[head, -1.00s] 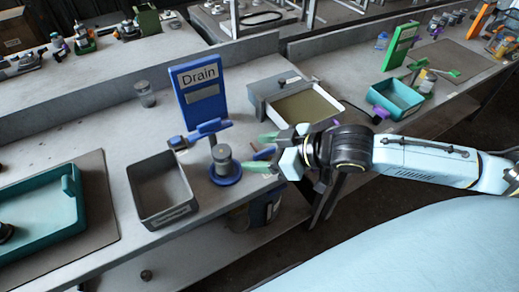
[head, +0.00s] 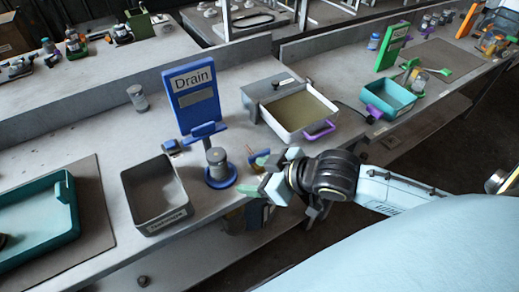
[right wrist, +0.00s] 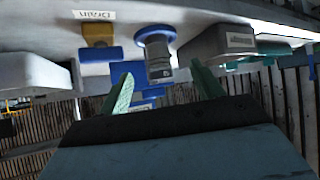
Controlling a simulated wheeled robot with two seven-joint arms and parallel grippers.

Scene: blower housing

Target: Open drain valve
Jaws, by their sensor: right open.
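The blue Drain sign (head: 194,98) stands on the bench in the head view. In front of it a blue T-shaped handle (head: 207,131) sits above a grey cylinder (head: 216,163) on a round blue base (head: 220,179). In the right wrist view the grey cylinder (right wrist: 159,70) and its blue base (right wrist: 155,35) show upside down, beyond my fingers, with blue parts (right wrist: 128,74) beside it. My right gripper (head: 254,177) is open, just right of the cylinder. Its green fingers (right wrist: 158,90) are spread, with nothing seen gripped. My left gripper is not in view.
A grey open bin (head: 154,192) stands left of the cylinder. A tray with a purple handle (head: 319,129) stands behind my right gripper. A teal tray (head: 35,225) is at the far left. A small jar (head: 138,97) stands left of the sign.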

